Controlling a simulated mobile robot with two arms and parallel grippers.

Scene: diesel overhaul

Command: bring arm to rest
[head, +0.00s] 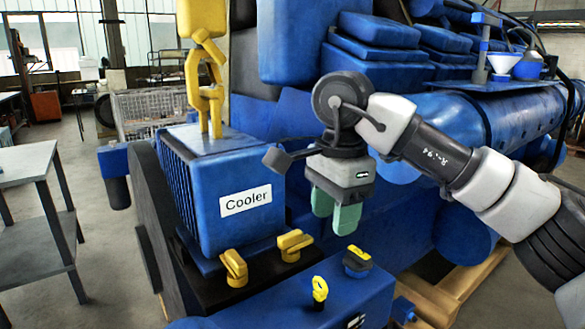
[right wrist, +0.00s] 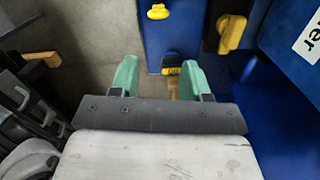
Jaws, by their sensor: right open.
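My right arm (head: 432,150) comes in from the right in the head view and bends down at the wrist. My right gripper (head: 335,212) points down in front of the blue engine, to the right of the blue box labelled Cooler (head: 235,185). Its green fingers are apart and nothing is between them. In the right wrist view the open fingers (right wrist: 176,80) show a black and yellow knob (right wrist: 171,68) beyond the gap, apart from them. My left gripper is not in view.
Yellow clamps (head: 236,268) sit at the cooler's foot. A yellow knob (head: 319,290) and a black and yellow knob (head: 357,260) stand on the blue block in front. A yellow hook and chain (head: 205,90) hang above the cooler. A grey table (head: 40,215) stands at left.

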